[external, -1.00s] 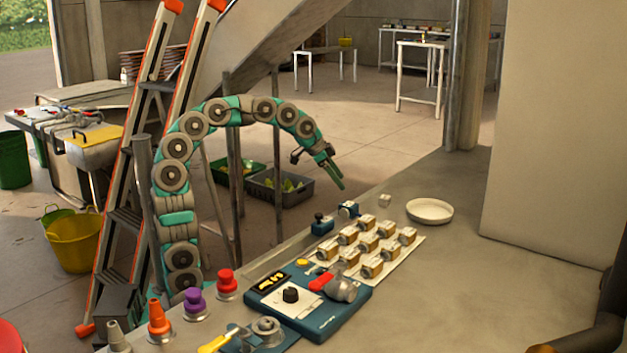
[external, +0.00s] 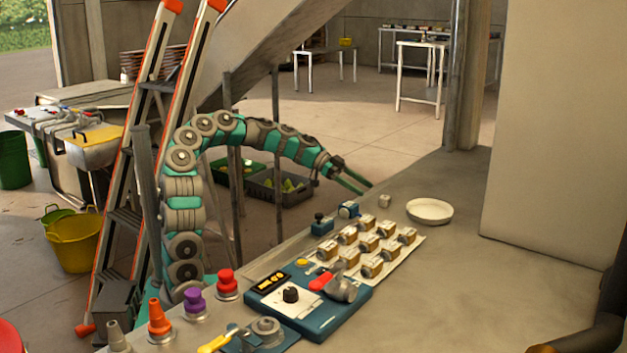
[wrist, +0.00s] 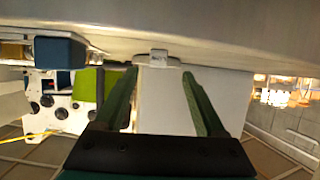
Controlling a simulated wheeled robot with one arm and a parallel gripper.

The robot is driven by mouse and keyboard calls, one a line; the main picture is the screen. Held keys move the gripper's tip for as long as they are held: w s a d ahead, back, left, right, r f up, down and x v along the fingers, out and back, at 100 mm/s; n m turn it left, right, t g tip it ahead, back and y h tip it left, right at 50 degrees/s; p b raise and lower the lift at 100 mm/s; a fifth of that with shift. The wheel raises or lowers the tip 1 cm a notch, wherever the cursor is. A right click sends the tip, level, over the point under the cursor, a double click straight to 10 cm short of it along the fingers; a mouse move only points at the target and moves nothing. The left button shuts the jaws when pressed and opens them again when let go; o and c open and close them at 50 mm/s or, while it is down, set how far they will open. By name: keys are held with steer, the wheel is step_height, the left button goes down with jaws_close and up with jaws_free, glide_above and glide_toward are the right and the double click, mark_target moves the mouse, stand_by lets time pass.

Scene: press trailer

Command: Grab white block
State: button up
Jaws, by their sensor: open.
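The small white block (external: 385,200) sits on the grey counter, just left of the white plate (external: 429,211). In the wrist view the white block (wrist: 160,55) shows ahead of the fingertips, about midway between them. My gripper (external: 367,188) is open and empty, with its two green fingers apart. It is at the counter's far edge, just up and left of the block, and its fingers slant down to the right. The fingers also show in the wrist view (wrist: 159,72), on either side of the block's line. They appear apart from the block.
A small blue device (external: 348,209) stands left of the block. A board (external: 408,252) with several small brown-and-white pieces lies nearer the camera. A blue control box (external: 318,318) is in front. The counter right of the plate is clear up to the pale wall (external: 555,140).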

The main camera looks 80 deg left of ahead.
mark_target(382, 196)
steer(key=x, duration=0.2)
steer(key=p+x, duration=0.1)
steer(key=x, duration=0.3)
steer(key=shift+w+d+r+p, duration=0.15)
steer(key=shift+w+d+p, duration=0.15)
steer(key=shift+d, duration=0.1)
steer(key=shift+w+d+f, duration=0.25)
steer(key=shift+w+d, duration=0.05)
steer(key=shift+w, duration=0.05)
steer(key=shift+c, duration=0.4)
jaws_close()
